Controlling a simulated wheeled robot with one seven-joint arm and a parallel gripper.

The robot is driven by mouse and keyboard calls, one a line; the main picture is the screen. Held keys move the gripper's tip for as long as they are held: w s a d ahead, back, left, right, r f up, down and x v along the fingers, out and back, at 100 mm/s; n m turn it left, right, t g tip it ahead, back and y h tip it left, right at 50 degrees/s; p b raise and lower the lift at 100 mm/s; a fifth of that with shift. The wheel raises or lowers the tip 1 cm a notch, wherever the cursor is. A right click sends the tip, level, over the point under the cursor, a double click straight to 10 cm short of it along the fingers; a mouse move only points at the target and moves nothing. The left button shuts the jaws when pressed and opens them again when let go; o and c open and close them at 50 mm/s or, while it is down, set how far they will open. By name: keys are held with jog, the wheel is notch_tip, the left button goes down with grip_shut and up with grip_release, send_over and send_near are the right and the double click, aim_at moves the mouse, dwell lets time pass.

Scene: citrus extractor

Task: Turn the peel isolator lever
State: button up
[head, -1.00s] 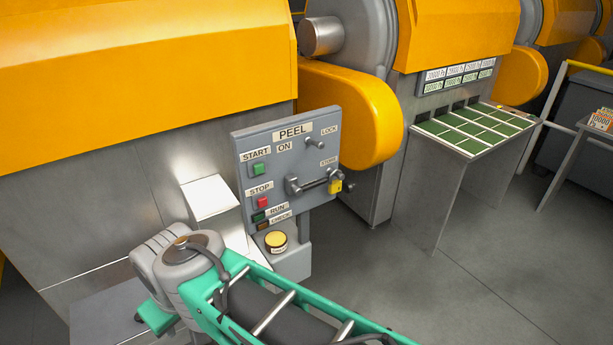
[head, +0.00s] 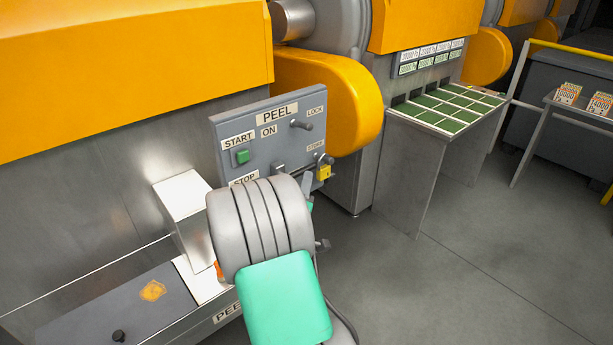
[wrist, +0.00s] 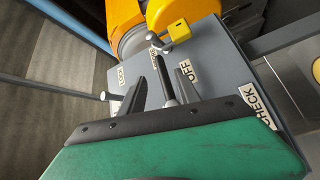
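The peel isolator lever (head: 296,170) is on the front of the grey PEEL panel (head: 217,133). In the head view my arm hides part of it. In the wrist view the lever (wrist: 165,72) shows as a metal rod with a dark grip. My gripper (wrist: 154,68) is open, with its dark fingers apart on either side of the lever. I cannot tell whether either finger touches it. In the head view only a little of my gripper (head: 308,190) shows beside the lever. A yellow padlock (head: 323,172) hangs at the STORE label; it is also in the wrist view (wrist: 179,32).
The LOCK peg (head: 301,125) sticks out above the lever. A green START button (head: 242,157) is at the panel's left. A yellow guard (head: 345,90) stands close behind the panel. The floor to the right is open, before a table with green trays (head: 440,121).

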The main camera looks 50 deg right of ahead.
aim_at(300, 172)
jog(key=w+d+p, duration=0.1)
jog(key=w+d+n+t+p, duration=0.1)
jog(key=d+p, duration=0.1)
jog(key=w+d+n+p, duration=0.1)
jog(key=d, duration=0.1)
jog(key=shift+w+d+r+p, duration=0.15)
jog(key=shift+w+r+p, duration=0.05)
jog(key=shift+r+p, duration=0.15)
jog(key=shift+w+d+f, duration=0.1)
jog(key=shift+w+d, duration=0.3)
jog(key=shift+d, duration=0.15)
grip_shut()
dwell(0.9)
